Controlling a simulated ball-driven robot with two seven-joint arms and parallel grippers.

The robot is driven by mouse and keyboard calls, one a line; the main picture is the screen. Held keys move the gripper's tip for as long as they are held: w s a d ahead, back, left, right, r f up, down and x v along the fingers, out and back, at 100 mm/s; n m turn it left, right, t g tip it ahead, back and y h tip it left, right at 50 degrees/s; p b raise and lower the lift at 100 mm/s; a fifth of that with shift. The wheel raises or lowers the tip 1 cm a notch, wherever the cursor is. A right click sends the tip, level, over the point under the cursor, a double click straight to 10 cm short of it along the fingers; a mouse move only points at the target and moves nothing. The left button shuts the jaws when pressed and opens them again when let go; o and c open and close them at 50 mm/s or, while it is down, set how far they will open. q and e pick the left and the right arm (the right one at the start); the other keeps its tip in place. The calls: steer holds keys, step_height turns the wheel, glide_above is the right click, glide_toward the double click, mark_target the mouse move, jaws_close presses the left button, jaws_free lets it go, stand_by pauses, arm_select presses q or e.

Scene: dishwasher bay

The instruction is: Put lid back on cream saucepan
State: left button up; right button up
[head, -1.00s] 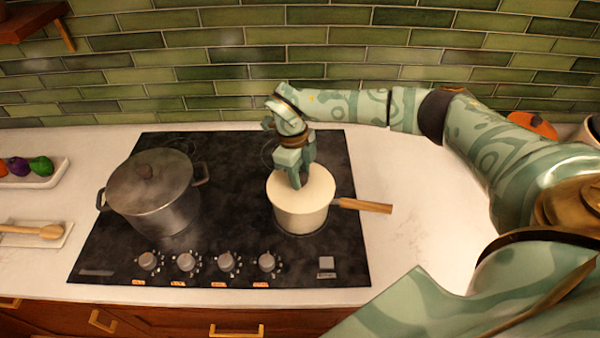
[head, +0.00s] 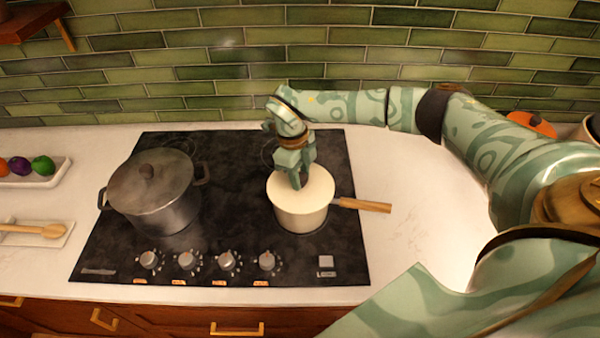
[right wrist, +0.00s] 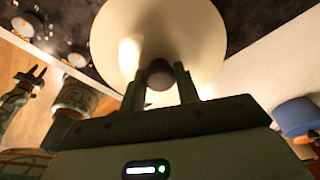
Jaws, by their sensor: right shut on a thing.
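The cream saucepan (head: 301,217) stands on the right front of the hob, its wooden handle pointing right. Its cream lid (head: 318,186) lies over the pan's top and looks level; I cannot tell whether it is fully seated. My right gripper (head: 295,180) points down and is shut on the lid's dark knob. In the right wrist view the knob (right wrist: 159,75) sits between the fingertips, with the round lid (right wrist: 125,35) beyond it. My left gripper (right wrist: 30,78) shows small at the left of the right wrist view, with its fingers apart and empty.
A grey lidded pot (head: 155,200) stands on the left of the black hob (head: 235,200). Knobs line the hob's front. A white tray with coloured balls and a wooden spoon (head: 40,231) lie at far left. An orange-lidded thing (head: 535,124) stands at back right. Counter right of the saucepan is clear.

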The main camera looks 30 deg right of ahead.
stand_by(0.3)
steer(key=o, duration=1.7)
steer(key=shift+c, duration=0.2)
step_height(320, 180, up, 7)
steer(key=p, duration=0.6)
steer(key=shift+p, duration=0.35)
jaws_close()
